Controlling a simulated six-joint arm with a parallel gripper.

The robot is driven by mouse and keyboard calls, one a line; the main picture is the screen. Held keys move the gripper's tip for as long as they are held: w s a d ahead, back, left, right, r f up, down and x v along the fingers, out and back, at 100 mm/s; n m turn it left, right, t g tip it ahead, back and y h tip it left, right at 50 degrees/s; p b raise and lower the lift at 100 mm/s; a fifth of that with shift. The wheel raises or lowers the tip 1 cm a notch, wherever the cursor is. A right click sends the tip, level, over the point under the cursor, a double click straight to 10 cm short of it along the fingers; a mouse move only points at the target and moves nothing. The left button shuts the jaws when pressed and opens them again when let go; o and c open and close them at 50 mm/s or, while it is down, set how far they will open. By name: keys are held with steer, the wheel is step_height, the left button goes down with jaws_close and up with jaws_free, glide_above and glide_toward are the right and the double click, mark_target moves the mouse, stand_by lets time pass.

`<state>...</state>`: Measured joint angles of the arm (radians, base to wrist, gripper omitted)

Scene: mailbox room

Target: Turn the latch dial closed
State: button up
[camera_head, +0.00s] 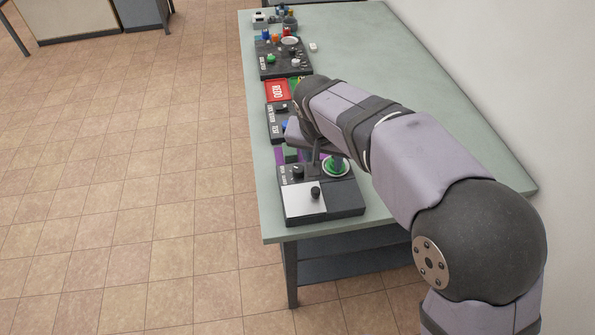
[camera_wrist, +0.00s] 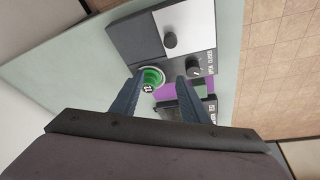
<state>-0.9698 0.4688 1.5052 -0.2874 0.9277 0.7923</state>
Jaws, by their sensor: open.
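A dark box (camera_head: 345,205) at the near end of the table carries two black knobs. One knob (camera_head: 315,192) sits on a white plate; in the wrist view this knob (camera_wrist: 170,40) is at the top. The smaller knob (camera_head: 297,171) is on the dark part beside a label, and shows in the wrist view (camera_wrist: 193,67) just beyond the right fingertip. I cannot tell which one is the latch dial. My gripper (camera_wrist: 160,77) is open and empty, pointing down over the box. Its left fingertip partly covers a green round part (camera_wrist: 152,77) in a pale ring.
Beyond the box lie a purple piece (camera_wrist: 178,91), another dark panel (camera_head: 276,125), a red sign (camera_head: 278,91) and a further panel with coloured buttons (camera_head: 285,62). The right side of the table (camera_head: 400,55) is clear. A wall stands on the right.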

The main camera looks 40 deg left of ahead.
glide_toward(298, 168)
steer(key=f, duration=0.1)
steer(key=shift+t+y, duration=0.3)
steer(key=shift+y, duration=0.1)
steer(key=shift+d+p+x, duration=0.15)
steer(key=shift+p+x, duration=0.1)
steer(key=shift+x, duration=1.55)
steer(key=shift+d+p+x, duration=0.2)
steer(key=shift+x, duration=1.6)
steer(key=c, duration=1)
